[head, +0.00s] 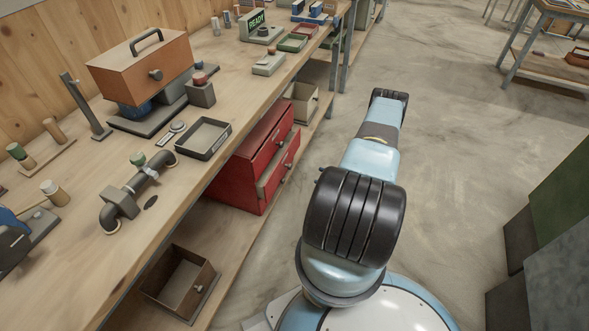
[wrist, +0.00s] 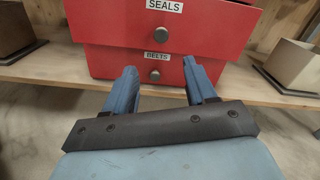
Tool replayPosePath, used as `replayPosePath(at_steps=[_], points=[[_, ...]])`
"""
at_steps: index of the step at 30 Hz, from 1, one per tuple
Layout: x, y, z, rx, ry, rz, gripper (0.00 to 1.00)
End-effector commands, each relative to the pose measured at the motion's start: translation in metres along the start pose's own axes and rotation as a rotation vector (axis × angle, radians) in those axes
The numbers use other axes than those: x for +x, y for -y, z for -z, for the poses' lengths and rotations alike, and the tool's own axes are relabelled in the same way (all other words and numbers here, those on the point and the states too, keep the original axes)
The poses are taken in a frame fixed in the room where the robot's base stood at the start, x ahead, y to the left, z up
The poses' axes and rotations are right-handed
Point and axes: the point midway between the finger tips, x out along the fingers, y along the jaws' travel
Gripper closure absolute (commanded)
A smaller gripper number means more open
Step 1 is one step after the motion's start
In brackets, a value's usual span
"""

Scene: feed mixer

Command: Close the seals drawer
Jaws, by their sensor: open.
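The seals drawer (wrist: 190,28) is in a red cabinet (head: 236,175) on the lower shelf under the bench. It is pulled partly out, with its grey inside showing behind the front in the head view (head: 284,170). Its label and round knob face me in the wrist view. The belts drawer (wrist: 185,66) is below it and sits farther back. My gripper (wrist: 159,72) is open and empty, its two blue fingers pointing at the cabinet front, apart from it as far as I can tell. In the head view the fingers are hidden by my arm.
An open brown bin (head: 180,282) and a pale bin (head: 303,102) stand on the lower shelf either side of the cabinet. The workbench (head: 105,165) overhangs it. The concrete floor (head: 450,130) right of my arm is clear, with dark green boxes (head: 560,210) at far right.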

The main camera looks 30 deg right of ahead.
Motion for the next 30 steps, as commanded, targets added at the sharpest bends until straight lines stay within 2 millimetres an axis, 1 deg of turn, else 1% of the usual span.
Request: replayPosePath(at_steps=[5, 18, 21, 25, 30], points=[[0.018, 0.001, 0.0, 0.0, 0.0, 0.002, 0.44], [0.092, 0.002, 0.0, -0.001, -0.002, 0.003, 0.44], [0.107, 0.002, 0.0, -0.001, -0.003, 0.004, 0.44], [0.121, 0.002, 0.0, 0.0, -0.004, 0.005, 0.44], [0.129, 0.002, 0.0, 0.0, -0.004, 0.005, 0.44]])
